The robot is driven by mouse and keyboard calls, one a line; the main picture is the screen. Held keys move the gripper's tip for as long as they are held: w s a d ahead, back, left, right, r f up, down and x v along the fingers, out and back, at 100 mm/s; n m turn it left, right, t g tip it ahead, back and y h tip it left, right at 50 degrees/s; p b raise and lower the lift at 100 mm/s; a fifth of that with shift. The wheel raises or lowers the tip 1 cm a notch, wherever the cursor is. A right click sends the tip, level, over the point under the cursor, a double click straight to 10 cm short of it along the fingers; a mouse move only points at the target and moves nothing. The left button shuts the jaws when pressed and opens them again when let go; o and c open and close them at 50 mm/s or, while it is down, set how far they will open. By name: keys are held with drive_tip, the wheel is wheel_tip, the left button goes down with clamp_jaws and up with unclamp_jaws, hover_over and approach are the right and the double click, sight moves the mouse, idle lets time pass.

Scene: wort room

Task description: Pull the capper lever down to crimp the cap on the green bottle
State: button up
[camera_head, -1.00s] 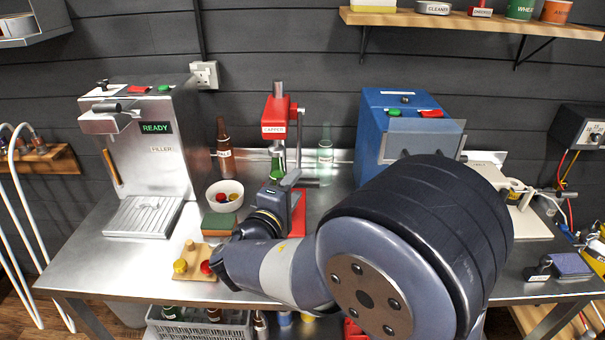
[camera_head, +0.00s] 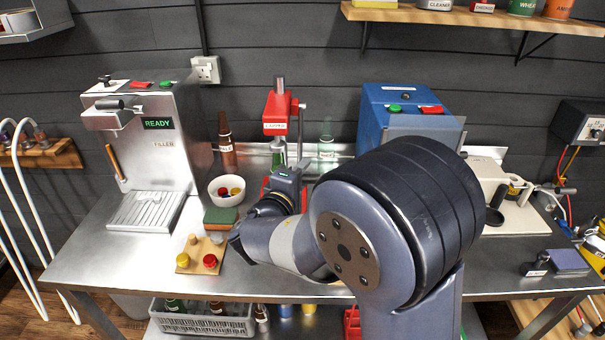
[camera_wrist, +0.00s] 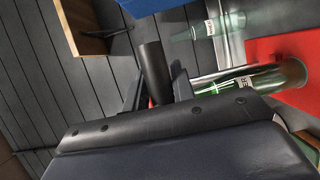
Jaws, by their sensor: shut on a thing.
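The red capper (camera_head: 277,112) stands at the back middle of the steel table. The green bottle (camera_head: 277,160) stands upright under its head, its lower part hidden by my wrist. In the wrist view the green bottle (camera_wrist: 262,84) shows beside the capper's red base (camera_wrist: 290,62). My gripper (camera_wrist: 155,88) is shut on the dark, round grip of the capper lever (camera_wrist: 153,62), which sticks out between the fingers. In the head view my gripper (camera_head: 299,168) is just in front of the capper. Whether the cap is crimped cannot be seen.
A filler machine (camera_head: 160,145) stands at the left and a blue machine (camera_head: 385,110) at the right. A bowl of caps (camera_head: 226,192), a sponge (camera_head: 220,218) and a wooden cap block (camera_head: 203,252) lie left of my wrist. A clear green bottle (camera_head: 326,148) stands behind right.

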drive_tip(key=shift+f, duration=0.25)
clamp_jaws()
drive_tip(key=shift+n+g+y, duration=0.3)
drive_tip(key=shift+g+y, duration=0.2)
drive_tip(key=shift+g, duration=0.1)
drive_tip(key=r+p, duration=0.1)
drive_tip(key=r, duration=0.2)
drive_tip(key=r+p, duration=0.1)
drive_tip(key=r, duration=0.2)
drive_tip(key=s+r+p, duration=0.1)
drive_tip(key=r, duration=0.2)
drive_tip(key=shift+r, duration=0.35)
drive_tip(key=w+r+p, duration=0.1)
drive_tip(key=w+r, duration=0.3)
drive_tip(key=r, duration=0.6)
drive_tip(key=shift+r, duration=0.3)
drive_tip(key=shift+w, duration=0.1)
